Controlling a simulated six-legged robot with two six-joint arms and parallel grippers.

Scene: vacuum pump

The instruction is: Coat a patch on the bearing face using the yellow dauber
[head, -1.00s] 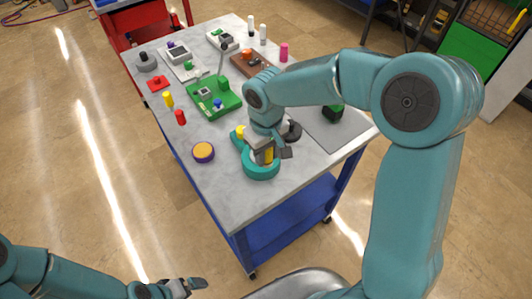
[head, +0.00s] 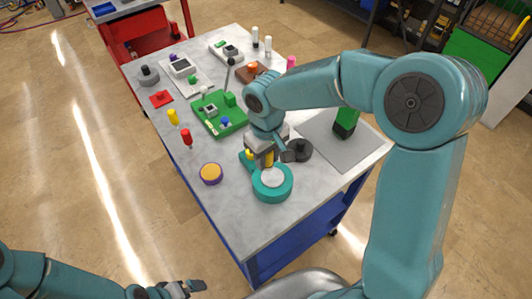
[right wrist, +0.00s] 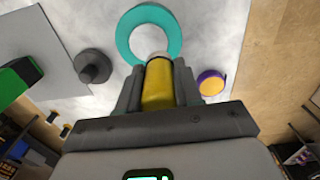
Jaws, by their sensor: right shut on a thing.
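My right gripper (head: 268,157) is shut on the yellow dauber (right wrist: 158,85), which points down with its pale tip towards the teal ring. The teal ring-shaped part (head: 272,196) lies on the table with a pale round face (head: 272,179) in its middle. The right wrist view also shows the ring (right wrist: 126,35); the dauber's tip overlaps its near rim there. I cannot tell whether the tip touches it. My left gripper (head: 185,287) is low at the bottom left, off the table and away from these things; its jaw opening is unclear.
A dark round knobbed part (head: 299,151) stands close beside the right gripper. A purple-and-orange disc (head: 211,173) lies to the left. A green-and-black object (head: 345,122) stands on the grey mat (head: 325,148). Red (head: 187,138) and yellow (head: 173,117) pegs stand further left. The near table corner is clear.

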